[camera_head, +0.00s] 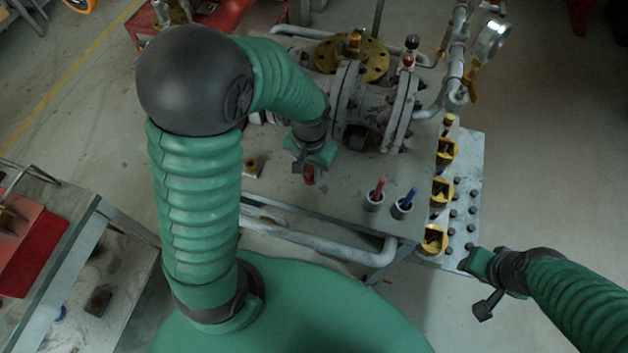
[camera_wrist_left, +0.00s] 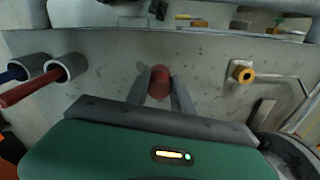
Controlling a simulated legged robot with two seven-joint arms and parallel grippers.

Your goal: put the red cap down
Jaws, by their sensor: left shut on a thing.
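The red cap (camera_head: 309,175) is below my left gripper (camera_head: 306,168) over the grey table, in front of the flanged valve. In the left wrist view the red cap (camera_wrist_left: 159,82) sits between the two fingers of my left gripper (camera_wrist_left: 160,88), which is shut on it. I cannot tell whether the cap touches the table top. The gripper body hides part of the cap in the head view. My right gripper (camera_head: 482,285) is at the lower right, beside the table's right end; its jaws are too unclear to read.
The grey valve (camera_head: 368,105) with flanges and a gauge (camera_head: 492,42) stands behind. Two cups hold a red (camera_head: 378,188) and a blue (camera_head: 408,198) handle to the right. Several yellow-black blocks (camera_head: 441,190) line the right edge. A yellow fitting (camera_wrist_left: 241,73) lies near the cap. Bare table surrounds the cap.

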